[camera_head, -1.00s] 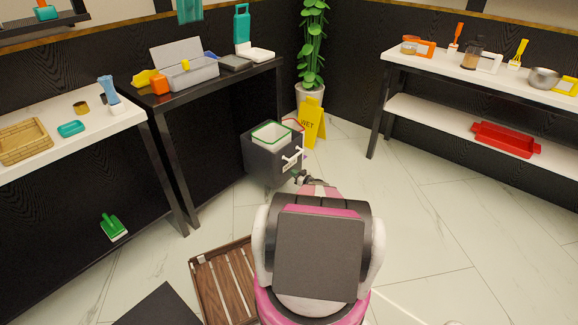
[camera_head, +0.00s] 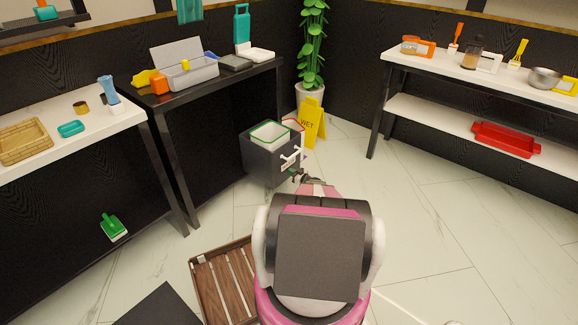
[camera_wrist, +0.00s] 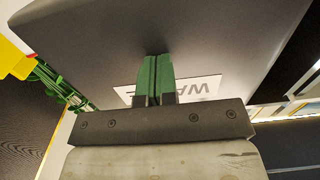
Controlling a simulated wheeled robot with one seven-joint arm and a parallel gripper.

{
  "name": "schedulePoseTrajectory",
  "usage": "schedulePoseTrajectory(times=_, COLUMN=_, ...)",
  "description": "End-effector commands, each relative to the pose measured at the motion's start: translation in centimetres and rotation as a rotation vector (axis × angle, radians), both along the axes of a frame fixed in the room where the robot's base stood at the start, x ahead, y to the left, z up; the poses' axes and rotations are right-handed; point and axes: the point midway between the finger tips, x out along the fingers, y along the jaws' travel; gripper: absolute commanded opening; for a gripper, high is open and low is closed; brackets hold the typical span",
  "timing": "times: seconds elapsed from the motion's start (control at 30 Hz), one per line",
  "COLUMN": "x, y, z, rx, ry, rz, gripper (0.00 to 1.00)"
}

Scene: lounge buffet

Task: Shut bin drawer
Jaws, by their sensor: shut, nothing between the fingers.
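The bin drawer (camera_head: 263,160) is a dark grey box standing out at the far end of the black table. My gripper (camera_head: 298,176) is low at the drawer front, below the handle, partly hidden by my arm. In the wrist view, the green fingers of my gripper (camera_wrist: 158,78) are together and empty. Their tips appear to meet the grey front panel (camera_wrist: 200,35), beside a partly hidden white label (camera_wrist: 196,89).
A yellow wet-floor sign (camera_head: 312,123) and a potted plant (camera_head: 312,50) stand just behind the drawer. The black table (camera_head: 225,82) is to the left. A wooden slatted crate (camera_head: 222,280) lies on the floor at my left. The floor to the right is clear.

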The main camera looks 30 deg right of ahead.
Motion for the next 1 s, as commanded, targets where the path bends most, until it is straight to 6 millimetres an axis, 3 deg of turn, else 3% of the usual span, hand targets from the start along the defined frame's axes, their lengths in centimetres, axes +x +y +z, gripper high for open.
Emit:
schedulePoseTrajectory(times=0.23, x=0.4, y=0.1, z=0.0, rx=0.0, ry=0.0, rz=0.0, gripper=0.0)
schedulePoseTrajectory(times=1.0, x=5.9, y=2.4, z=-0.1, rx=0.0, ry=0.001, rz=0.0, gripper=0.0)
